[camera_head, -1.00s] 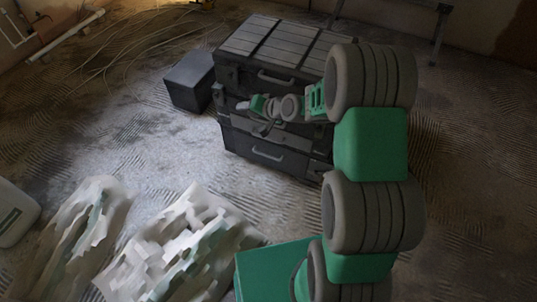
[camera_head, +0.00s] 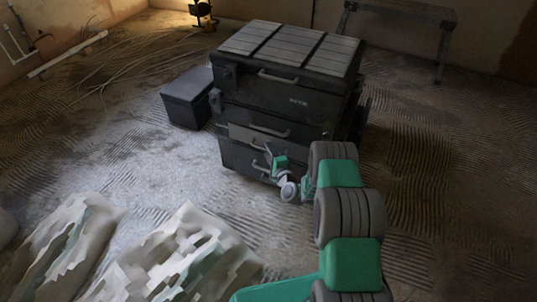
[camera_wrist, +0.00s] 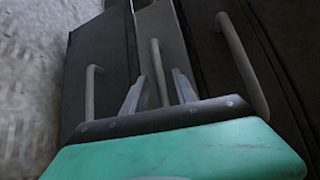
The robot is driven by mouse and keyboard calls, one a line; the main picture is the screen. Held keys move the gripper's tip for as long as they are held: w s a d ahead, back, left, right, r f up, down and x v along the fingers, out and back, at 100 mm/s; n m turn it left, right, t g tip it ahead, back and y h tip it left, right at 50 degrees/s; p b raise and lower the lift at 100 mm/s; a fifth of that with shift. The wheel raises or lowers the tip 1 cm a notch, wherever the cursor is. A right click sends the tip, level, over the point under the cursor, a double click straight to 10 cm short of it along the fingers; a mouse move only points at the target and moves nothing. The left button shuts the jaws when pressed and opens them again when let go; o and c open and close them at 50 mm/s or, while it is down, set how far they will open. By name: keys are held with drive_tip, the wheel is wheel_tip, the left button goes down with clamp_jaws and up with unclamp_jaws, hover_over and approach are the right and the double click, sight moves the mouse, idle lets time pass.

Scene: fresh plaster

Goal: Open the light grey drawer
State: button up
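The light grey drawer (camera_head: 244,135) is the middle one in the dark chest (camera_head: 300,101), between darker fronts. It looks flush with them. Its bar handle (camera_head: 270,131) is in the upper part of its front. In the wrist view the drawer's lighter front (camera_wrist: 163,25) runs up the middle, with its handle (camera_wrist: 156,65) upright in the picture. My gripper (camera_wrist: 158,85) is open, with a finger in the picture on either side of this handle; I see no contact. In the head view my gripper (camera_head: 270,155) is low in front of the chest, partly hiding the lower drawer.
Dark drawers with their own handles lie above and below; these handles show on either side in the wrist view (camera_wrist: 243,65). A dark box (camera_head: 188,97) stands left of the chest. Crumpled pale sacks (camera_head: 180,255) lie front left. The floor between is clear.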

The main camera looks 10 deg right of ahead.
drive_tip(key=shift+w, duration=0.1)
clamp_jaws()
idle(0.3)
idle(1.1)
